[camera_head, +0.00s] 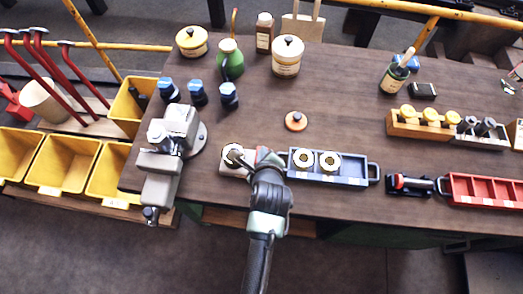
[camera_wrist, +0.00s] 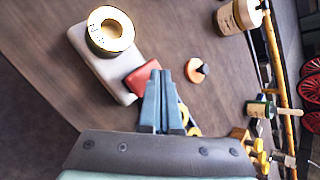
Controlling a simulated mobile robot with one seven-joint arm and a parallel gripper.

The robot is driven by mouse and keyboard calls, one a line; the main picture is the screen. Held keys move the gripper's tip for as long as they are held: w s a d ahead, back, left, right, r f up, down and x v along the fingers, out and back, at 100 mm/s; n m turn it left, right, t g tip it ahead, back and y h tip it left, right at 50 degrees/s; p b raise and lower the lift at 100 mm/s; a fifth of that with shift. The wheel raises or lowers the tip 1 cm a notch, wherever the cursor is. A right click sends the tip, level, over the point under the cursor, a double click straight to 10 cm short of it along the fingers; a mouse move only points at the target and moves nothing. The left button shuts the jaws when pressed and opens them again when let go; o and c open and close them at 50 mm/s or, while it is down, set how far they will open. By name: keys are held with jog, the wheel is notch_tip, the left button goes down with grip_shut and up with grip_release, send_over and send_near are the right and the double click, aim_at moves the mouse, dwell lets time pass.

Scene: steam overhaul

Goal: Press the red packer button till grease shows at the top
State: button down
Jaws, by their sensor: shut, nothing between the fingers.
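The bearing packer is a pale block (camera_wrist: 88,62) with a red button (camera_wrist: 141,78) at one end and a ring-shaped bearing (camera_wrist: 110,31) at the other. The bearing has a pale gold top face with small dark marks; I cannot tell whether any of this is grease. In the head view the packer (camera_head: 233,172) lies near the table's front edge, partly behind my arm. My gripper (camera_wrist: 160,73) is shut and empty, its tips at the red button's edge in the wrist view. I cannot tell whether they touch it.
A blue tray (camera_head: 352,181) with two bearings stands right of the packer. A grey vise (camera_head: 160,165) stands left. An orange knobbed lid (camera_head: 296,121) lies behind, and it also shows in the wrist view (camera_wrist: 197,78).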

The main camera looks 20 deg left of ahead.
jog(key=shift+w+r, duration=0.1)
jog(key=shift+r, duration=0.1)
notch_tip(320, 180, up, 5)
jog(key=p, duration=0.5)
jog(key=shift+f, duration=0.1)
dwell(3.0)
